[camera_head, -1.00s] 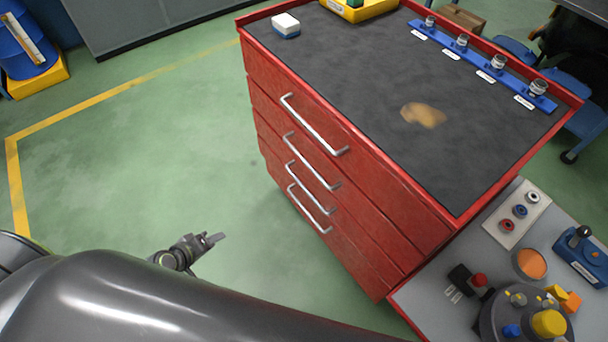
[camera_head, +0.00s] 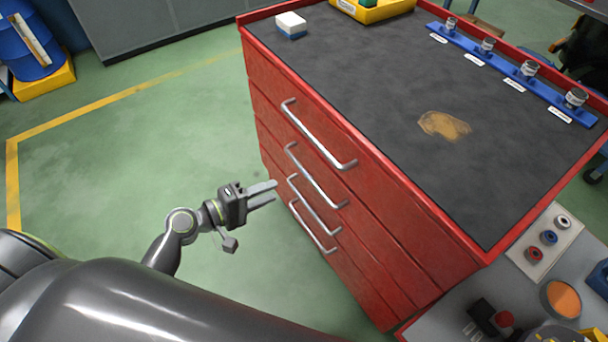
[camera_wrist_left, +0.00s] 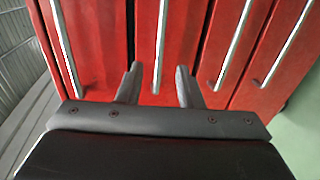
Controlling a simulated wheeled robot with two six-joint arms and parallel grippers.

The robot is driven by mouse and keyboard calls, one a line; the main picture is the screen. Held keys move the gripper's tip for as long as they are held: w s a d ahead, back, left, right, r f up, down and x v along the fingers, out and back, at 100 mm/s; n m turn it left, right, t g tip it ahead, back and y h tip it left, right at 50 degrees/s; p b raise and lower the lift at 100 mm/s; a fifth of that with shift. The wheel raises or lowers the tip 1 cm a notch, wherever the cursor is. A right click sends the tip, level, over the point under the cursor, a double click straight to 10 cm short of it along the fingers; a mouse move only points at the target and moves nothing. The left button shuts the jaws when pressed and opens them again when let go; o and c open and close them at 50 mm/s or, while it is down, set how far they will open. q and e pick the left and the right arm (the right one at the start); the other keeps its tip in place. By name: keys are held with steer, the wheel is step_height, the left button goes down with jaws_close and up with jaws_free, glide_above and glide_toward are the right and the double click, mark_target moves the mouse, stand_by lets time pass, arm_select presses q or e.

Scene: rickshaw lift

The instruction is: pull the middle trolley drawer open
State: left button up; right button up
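The red trolley (camera_head: 385,220) has several drawer fronts, one above another, each with a silver bar handle; all look shut. The second handle from the top (camera_head: 315,175) is at mid-height. My left gripper (camera_head: 276,190) points at the drawer fronts from the left, its fingers apart and empty, short of the handles. In the left wrist view, the second handle (camera_wrist_left: 161,35) runs up between the open fingertips (camera_wrist_left: 159,72); I see no contact. The top handle (camera_wrist_left: 64,50) lies to its left, lower handles to its right. My right gripper is out of view.
The trolley's dark top holds a white-and-blue block (camera_head: 291,25), a yellow bin (camera_head: 375,8), a blue rack (camera_head: 510,70) with jars and a tan stain (camera_head: 444,125). A grey bench (camera_head: 455,320) with small parts stands at lower right. The green floor left of the trolley is clear.

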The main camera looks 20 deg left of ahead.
arm_select(q)
steer(key=x, duration=1.1)
steer(key=shift+f+p, duration=0.15)
steer(key=shift+p, duration=0.15)
steer(key=shift+a, duration=0.1)
jaws_close()
